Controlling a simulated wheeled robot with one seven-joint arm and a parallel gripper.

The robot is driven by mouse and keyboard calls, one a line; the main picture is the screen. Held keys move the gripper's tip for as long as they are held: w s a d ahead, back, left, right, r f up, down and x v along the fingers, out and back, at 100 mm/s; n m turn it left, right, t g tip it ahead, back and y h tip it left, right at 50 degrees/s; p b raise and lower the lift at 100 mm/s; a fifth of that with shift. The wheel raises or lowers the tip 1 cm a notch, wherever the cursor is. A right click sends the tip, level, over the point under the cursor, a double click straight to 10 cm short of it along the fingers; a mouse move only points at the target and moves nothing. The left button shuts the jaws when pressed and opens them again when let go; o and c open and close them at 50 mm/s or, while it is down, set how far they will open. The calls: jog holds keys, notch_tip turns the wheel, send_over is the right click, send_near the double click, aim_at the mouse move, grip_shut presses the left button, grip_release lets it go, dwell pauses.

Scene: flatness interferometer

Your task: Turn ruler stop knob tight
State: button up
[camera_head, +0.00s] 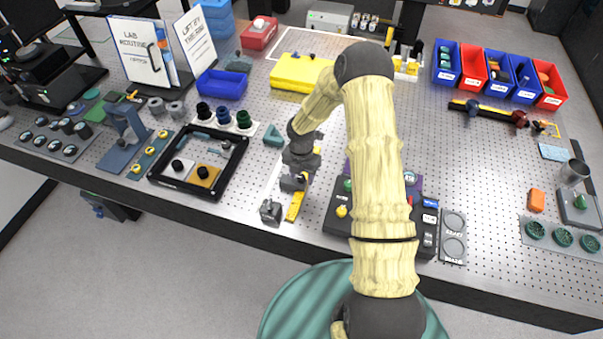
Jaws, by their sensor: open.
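A short yellow strip (295,206), perhaps the ruler, lies near the front edge of the pegboard bench, left of a dark control box. A small grey block (270,211) stands just left of it, at the front end of a pale plate. My gripper (293,183) points down at the far end of the yellow strip, in front of my forearm. It is open. I cannot make out the stop knob; it may be hidden by the gripper or be one of the small grey parts. Whether the fingers touch anything is too small to tell.
The dark control box (340,222) with coloured knobs stands close right of the gripper, partly behind my arm. A black square frame (165,184) lies to the left. A black and yellow rail (495,113) with blue and dark red clamps lies at the right.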

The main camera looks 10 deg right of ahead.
jog(key=c, duration=1)
